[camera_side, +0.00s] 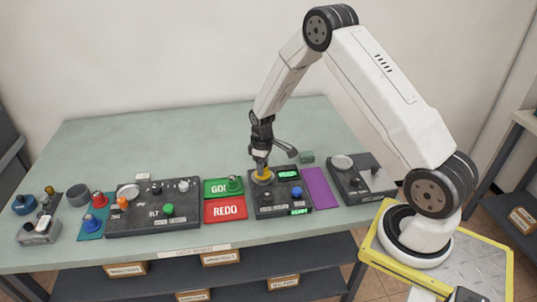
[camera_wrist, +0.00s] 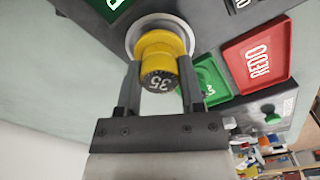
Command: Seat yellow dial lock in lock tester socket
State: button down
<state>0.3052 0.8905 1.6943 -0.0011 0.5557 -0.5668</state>
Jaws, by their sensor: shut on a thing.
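The yellow dial lock (camera_wrist: 158,48) has a black dial face with the digits "35" showing in the wrist view. My gripper (camera_wrist: 158,85) is shut on it, one finger on each side. The lock is at the round, pale-rimmed socket (camera_wrist: 133,38) of the dark lock tester (camera_wrist: 210,15). Whether it is fully down in the socket I cannot tell. In the side view my gripper (camera_side: 262,168) points down over the tester (camera_side: 267,207), with the yellow lock (camera_side: 263,176) under it at the tester's upper left. A green lit display (camera_side: 288,174) is at the tester's upper right.
A green GO tray (camera_side: 215,188) and a red REDO tray (camera_side: 225,210) lie left of the tester. A purple mat (camera_side: 318,188) and another dark device (camera_side: 362,182) are to the right. A large dark panel (camera_side: 150,218) and several coloured locks stand further left. The table's back is mostly clear.

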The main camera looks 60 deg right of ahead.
jog(key=shift+f, duration=0.75)
dwell(0.6)
jog(key=shift+c, duration=0.7)
grip_release()
jog(key=shift+o, duration=0.2)
jog(key=shift+o, duration=0.5)
jog(key=shift+r, duration=0.15)
jog(key=shift+r, duration=2.85)
jog(key=shift+r, duration=0.1)
